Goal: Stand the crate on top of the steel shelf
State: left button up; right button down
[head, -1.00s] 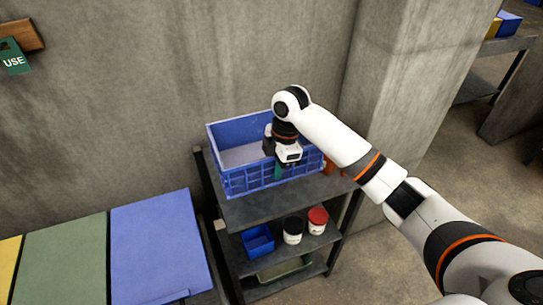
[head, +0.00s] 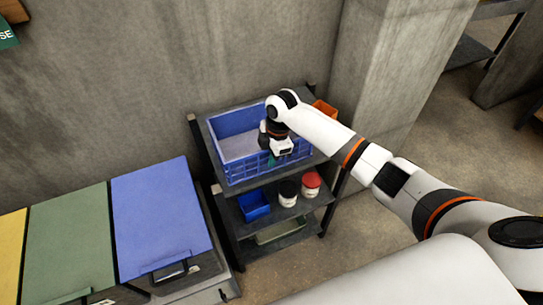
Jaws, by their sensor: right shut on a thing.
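The blue crate (head: 232,165) is upright and open-topped, with a lattice front wall and a pale grey inside floor. It is over the top board of the dark steel shelf (head: 193,137), covering most of that board. It looks level and resting on the board, though a small gap underneath cannot be ruled out. My right gripper (head: 272,157) reaches in from the right and is shut on the crate's front wall, right of its middle. The fingertips are partly hidden by the gripper's own body. My left gripper is not in view.
An orange bin (head: 324,107) is at the shelf's back right corner, close to the crate. Lower down are a small blue bin (head: 254,207) and two jars (head: 288,193). Bins with blue (head: 160,215), green and yellow lids stand left. A concrete pillar (head: 375,80) rises behind right.

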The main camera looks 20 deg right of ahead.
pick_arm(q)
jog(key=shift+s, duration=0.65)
pick_arm(e)
jog(key=c, duration=1.5)
grip_release()
jog(key=shift+c, duration=0.2)
